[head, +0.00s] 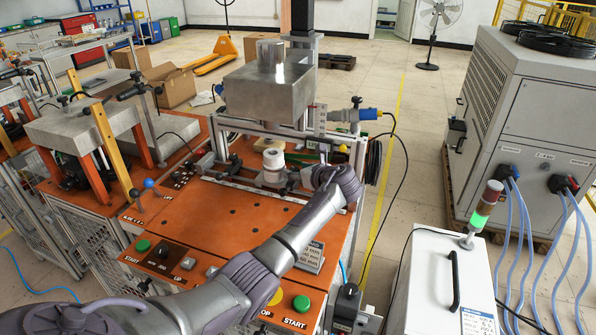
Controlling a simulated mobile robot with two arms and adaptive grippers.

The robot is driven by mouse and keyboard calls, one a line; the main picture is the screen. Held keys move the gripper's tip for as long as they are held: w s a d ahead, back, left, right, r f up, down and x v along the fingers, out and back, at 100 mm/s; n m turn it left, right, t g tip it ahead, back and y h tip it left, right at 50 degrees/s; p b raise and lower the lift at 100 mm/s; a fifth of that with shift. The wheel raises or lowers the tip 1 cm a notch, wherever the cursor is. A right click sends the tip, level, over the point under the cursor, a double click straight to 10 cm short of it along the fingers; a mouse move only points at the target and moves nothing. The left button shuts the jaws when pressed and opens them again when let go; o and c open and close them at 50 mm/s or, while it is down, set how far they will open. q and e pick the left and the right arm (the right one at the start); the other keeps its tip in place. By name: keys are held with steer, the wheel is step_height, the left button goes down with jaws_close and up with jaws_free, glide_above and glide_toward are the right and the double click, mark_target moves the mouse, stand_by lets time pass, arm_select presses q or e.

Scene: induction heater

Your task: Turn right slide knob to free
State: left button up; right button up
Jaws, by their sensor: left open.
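The orange induction heater bench (200,215) stands in the middle of the head view, with a control panel along its front edge. A dark knob (163,253) with white markings sits on the panel's left part, beside a grey switch marked UP (188,263). I cannot make out the right slide knob; my left arm covers the middle of the panel. My left arm reaches from the bottom left across the bench. Its gripper (322,178) is open at the bench's back right, far from the visible knob, its fingers mostly hidden. My right gripper is not in view.
Green START buttons (143,245) sit at both panel ends. A metal block (268,85) hangs above a white cylinder (273,159) behind the bench plate. A white cabinet (425,285) with a signal light (485,205) stands on the right.

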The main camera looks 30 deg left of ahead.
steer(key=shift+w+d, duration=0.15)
arm_select(q)
jaws_close()
steer(key=shift+w+f+n+g+b, duration=0.2)
steer(key=shift+n+g+b, duration=0.5)
steer(key=shift+g, duration=0.1)
steer(key=n+g+b, duration=0.1)
steer(key=b, duration=0.1)
steer(key=n+g+b, duration=0.1)
steer(key=b, duration=0.1)
steer(key=g+y+b, duration=0.1)
steer(key=b, duration=0.1)
steer(key=shift+w+d+f+n+b, duration=0.15)
steer(key=shift+w+n+b, duration=0.1)
steer(key=shift+n+b, duration=0.15)
steer(key=shift+g+b, duration=0.4)
steer(key=shift+b, duration=0.05)
steer(key=shift+r, duration=0.3)
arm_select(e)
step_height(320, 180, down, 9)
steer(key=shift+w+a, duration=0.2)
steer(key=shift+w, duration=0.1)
